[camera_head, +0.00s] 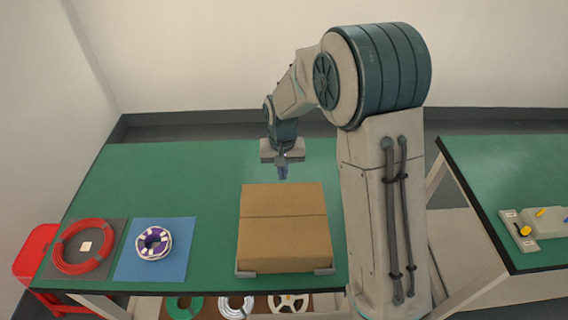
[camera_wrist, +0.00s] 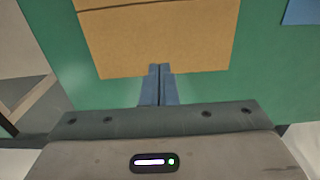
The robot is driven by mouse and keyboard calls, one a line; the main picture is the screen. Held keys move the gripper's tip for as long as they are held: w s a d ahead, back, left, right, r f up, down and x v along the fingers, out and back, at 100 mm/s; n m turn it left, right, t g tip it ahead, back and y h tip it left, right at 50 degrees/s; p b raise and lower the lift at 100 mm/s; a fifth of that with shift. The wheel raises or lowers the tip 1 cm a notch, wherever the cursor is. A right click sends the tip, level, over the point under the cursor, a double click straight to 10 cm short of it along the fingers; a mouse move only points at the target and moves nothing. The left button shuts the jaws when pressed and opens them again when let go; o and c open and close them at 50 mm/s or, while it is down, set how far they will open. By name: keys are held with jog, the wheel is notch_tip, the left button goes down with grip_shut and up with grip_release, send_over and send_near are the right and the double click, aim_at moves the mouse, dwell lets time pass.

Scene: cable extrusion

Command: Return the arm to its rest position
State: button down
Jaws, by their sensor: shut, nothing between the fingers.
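My gripper (camera_head: 283,172) hangs just beyond the far edge of a closed cardboard box (camera_head: 282,228) in the head view. My arm reaches over the green table to it, bent at the elbow. In the wrist view, the two blue fingers of my gripper (camera_wrist: 159,88) are together with nothing between them. The box (camera_wrist: 160,40) lies ahead of the fingertips, which overlap its edge in the picture. Whether they touch the box, I cannot tell.
On the green table (camera_head: 150,190), left of the box, lie a red cable coil (camera_head: 62,256) on a grey mat and a purple-white coil (camera_head: 152,243) on a blue mat (camera_head: 178,265). A second green table (camera_head: 500,180) stands right. The table's far left is clear.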

jog(key=s+d+r+t, duration=0.2)
jog(key=s+d+r, duration=0.4)
jog(key=s, duration=0.5)
jog(key=s+d+r+t, duration=0.1)
jog(key=s+d+r, duration=0.6)
jog(key=s+r, duration=0.3)
jog(key=shift+s+d+r+t, duration=0.15)
jog(key=shift+s+r+t, duration=0.25)
jog(key=shift+s, duration=0.15)
